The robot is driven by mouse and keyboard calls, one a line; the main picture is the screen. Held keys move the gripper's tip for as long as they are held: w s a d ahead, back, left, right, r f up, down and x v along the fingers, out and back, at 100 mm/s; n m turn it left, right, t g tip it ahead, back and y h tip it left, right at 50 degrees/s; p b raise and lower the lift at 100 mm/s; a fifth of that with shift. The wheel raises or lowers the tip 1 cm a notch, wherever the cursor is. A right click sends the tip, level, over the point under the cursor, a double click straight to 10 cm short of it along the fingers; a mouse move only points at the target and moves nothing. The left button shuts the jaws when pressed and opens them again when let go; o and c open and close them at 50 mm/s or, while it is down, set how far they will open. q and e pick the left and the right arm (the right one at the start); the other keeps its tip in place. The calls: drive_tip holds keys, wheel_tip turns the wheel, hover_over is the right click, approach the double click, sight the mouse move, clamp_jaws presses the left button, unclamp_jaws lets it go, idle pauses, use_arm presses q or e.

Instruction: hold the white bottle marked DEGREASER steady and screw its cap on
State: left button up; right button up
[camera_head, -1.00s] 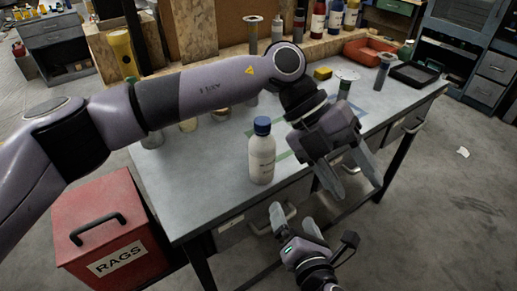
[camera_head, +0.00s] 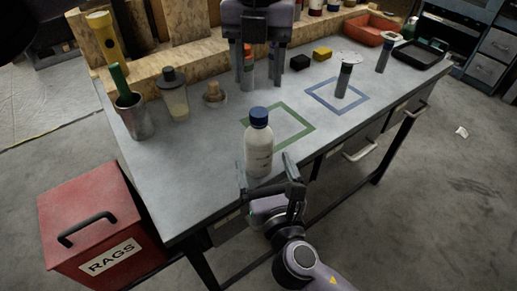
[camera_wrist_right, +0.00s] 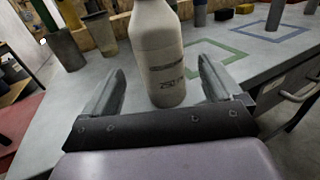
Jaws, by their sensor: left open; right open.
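My right gripper (camera_head: 268,184) is low at the bench's front edge, open. In the right wrist view the bottle (camera_wrist_right: 163,60) stands between and just beyond the open fingers (camera_wrist_right: 158,90), with gaps on both sides; its top is out of frame. My left gripper (camera_head: 257,78) is open and empty, pointing down, higher in the picture than the cap and apart from it.
Green (camera_head: 308,127) and blue (camera_head: 363,96) outlined squares mark the bench right of the bottle. A metal cup (camera_head: 133,118) and several small containers stand at the left and back. A red RAGS bin (camera_head: 100,225) stands on the floor at left.

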drive_tip(key=shift+w, duration=0.1)
drive_tip(key=shift+x, duration=3.55)
clamp_jaws()
use_arm(q)
drive_tip(key=n, duration=0.4)
drive_tip(key=shift+n, duration=0.3)
drive_tip(key=n, duration=0.4)
drive_tip(key=shift+n, duration=0.3)
drive_tip(key=n, duration=0.4)
drive_tip(key=shift+n, duration=0.3)
drive_tip(key=n, duration=0.4)
